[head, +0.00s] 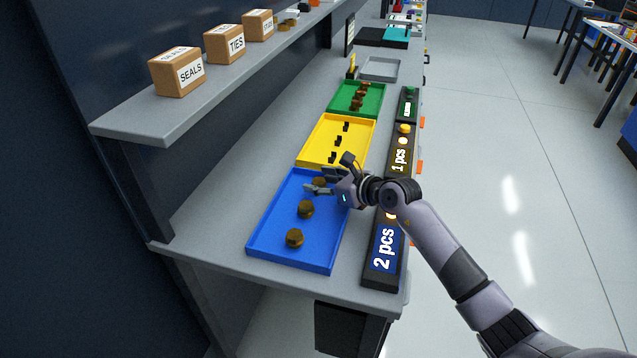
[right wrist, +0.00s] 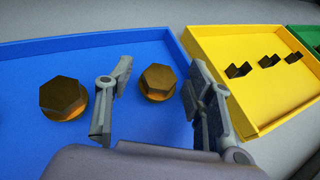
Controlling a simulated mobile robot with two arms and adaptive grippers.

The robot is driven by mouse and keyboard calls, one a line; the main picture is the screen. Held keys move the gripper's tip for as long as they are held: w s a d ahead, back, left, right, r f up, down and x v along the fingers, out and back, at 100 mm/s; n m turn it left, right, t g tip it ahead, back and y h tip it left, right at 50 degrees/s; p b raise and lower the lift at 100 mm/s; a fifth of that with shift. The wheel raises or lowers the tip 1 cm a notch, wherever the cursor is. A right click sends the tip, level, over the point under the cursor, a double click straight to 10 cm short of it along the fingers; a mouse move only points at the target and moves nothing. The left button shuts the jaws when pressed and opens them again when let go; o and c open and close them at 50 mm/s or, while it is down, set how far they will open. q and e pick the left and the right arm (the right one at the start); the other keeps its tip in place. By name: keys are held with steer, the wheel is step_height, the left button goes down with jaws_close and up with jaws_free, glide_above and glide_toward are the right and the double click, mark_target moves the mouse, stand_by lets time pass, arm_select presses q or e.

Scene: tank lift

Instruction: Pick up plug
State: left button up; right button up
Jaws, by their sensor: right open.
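Several bronze hex-headed plugs are in the blue tray (head: 265,240). In the head view one plug (head: 294,238) is near the front, one (head: 306,209) in the middle, and one (head: 319,182) at the far end, partly covered by my right gripper (head: 317,181). In the right wrist view my right gripper (right wrist: 158,105) is open, with a plug (right wrist: 157,82) showing between its fingers; contact cannot be made out. Another plug (right wrist: 63,97) lies left of the fingers. My left gripper is not in view.
A yellow tray (head: 312,150) with black clips adjoins the blue one, then a green tray (head: 340,107) with brown parts. A dark label strip (head: 382,255) reading "2 pcs" runs along the right bench edge. A shelf (head: 130,125) with boxes overhangs the left.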

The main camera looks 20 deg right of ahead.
steer(key=shift+w+a+f, duration=0.15)
steer(key=shift+w, duration=0.05)
steer(key=shift+c, duration=0.3)
jaws_close()
